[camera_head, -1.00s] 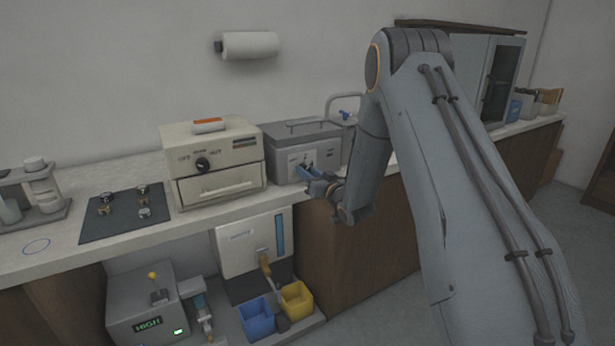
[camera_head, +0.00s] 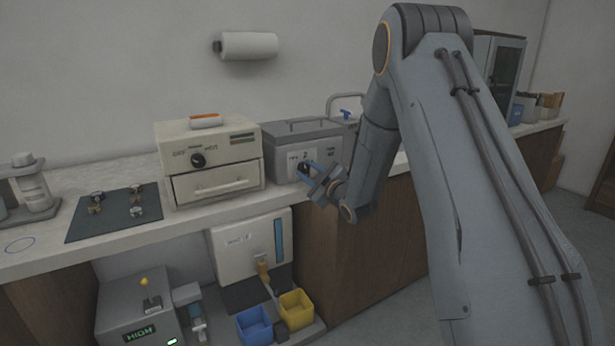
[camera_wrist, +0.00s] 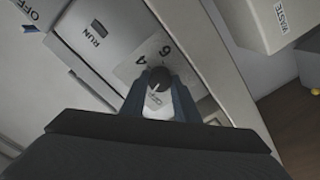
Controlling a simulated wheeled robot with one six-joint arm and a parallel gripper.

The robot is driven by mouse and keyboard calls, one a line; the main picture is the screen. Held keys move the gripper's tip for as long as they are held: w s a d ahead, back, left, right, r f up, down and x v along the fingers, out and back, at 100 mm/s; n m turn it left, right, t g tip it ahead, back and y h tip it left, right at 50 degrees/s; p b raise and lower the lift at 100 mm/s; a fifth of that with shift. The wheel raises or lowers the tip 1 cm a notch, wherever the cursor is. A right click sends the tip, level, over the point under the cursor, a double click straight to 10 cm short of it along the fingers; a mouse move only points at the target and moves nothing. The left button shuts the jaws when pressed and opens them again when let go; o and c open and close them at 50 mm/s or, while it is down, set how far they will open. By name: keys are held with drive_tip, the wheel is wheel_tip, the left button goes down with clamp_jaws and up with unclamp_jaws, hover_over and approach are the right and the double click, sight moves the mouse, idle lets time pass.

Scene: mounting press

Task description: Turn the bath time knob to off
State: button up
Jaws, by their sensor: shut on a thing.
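The bath is a grey lidded box (camera_head: 293,138) on the counter, with a pale dial panel on its front. Its dark round knob (camera_wrist: 160,78) sits between my blue-grey fingers in the wrist view. My gripper (camera_head: 308,171) reaches the panel from the lower right and is shut on the knob. The digits 4 and 6 show on the panel beyond the knob in the wrist view.
A cream oven (camera_head: 208,160) with its own black knob stands close on the left. A dark mat (camera_head: 112,222) with small metal parts lies farther left. A white unit (camera_head: 240,250) labelled WASTE is below the counter edge, above blue (camera_head: 254,326) and yellow (camera_head: 295,308) bins.

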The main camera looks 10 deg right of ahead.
drive_tip(key=shift+f+n+b, duration=0.1)
drive_tip(key=shift+n+b, duration=1.25)
drive_tip(key=shift+n, duration=0.95)
drive_tip(key=o, duration=1.1)
drive_tip(key=shift+s, duration=0.1)
drive_tip(key=v, duration=0.7)
drive_tip(key=shift+s+d, duration=0.15)
drive_tip(key=shift+s, duration=0.15)
